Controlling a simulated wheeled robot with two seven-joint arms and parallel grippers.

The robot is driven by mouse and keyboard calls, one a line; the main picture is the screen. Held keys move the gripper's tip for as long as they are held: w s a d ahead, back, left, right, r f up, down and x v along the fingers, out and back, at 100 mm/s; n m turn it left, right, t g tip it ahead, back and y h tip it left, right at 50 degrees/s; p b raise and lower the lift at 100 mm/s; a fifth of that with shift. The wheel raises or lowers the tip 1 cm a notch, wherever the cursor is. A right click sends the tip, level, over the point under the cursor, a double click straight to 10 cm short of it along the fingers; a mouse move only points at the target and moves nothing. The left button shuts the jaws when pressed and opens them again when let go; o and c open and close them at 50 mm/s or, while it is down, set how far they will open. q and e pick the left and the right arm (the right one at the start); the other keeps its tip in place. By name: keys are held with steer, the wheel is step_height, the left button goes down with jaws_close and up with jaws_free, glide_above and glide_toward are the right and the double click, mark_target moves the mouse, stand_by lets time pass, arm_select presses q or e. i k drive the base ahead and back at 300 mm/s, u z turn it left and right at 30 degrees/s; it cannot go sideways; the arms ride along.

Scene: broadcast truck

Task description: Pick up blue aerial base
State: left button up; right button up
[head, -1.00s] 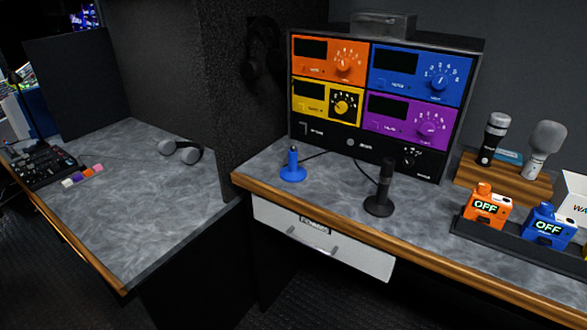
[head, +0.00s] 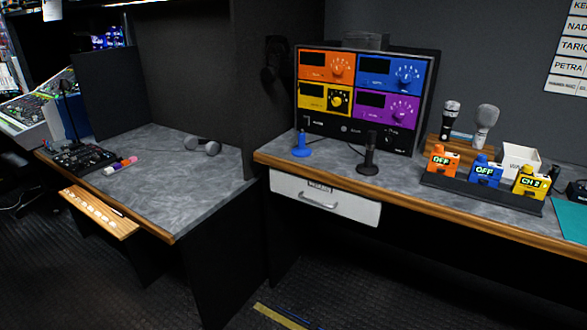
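The blue aerial base (head: 301,146) stands upright on the grey counter (head: 327,158), near its left end. It has a round blue foot and a short blue post with a dark tip. It stands in front of the rack with orange, blue, yellow and purple panels (head: 362,97). A black microphone on a round stand (head: 369,158) is to its right. Neither of my grippers shows in the head view.
A white drawer front (head: 324,199) is below the counter. Orange, blue and yellow packs (head: 485,173) stand in a black holder at right. A left desk (head: 180,177) holds headphones (head: 202,146) and a mixer (head: 84,156). The dark floor in front is mostly clear, with a yellow strip (head: 278,317).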

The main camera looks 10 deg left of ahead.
mark_target(302, 152)
steer(key=u, duration=1.6)
steer(key=i, duration=0.95)
steer(key=u, duration=0.15)
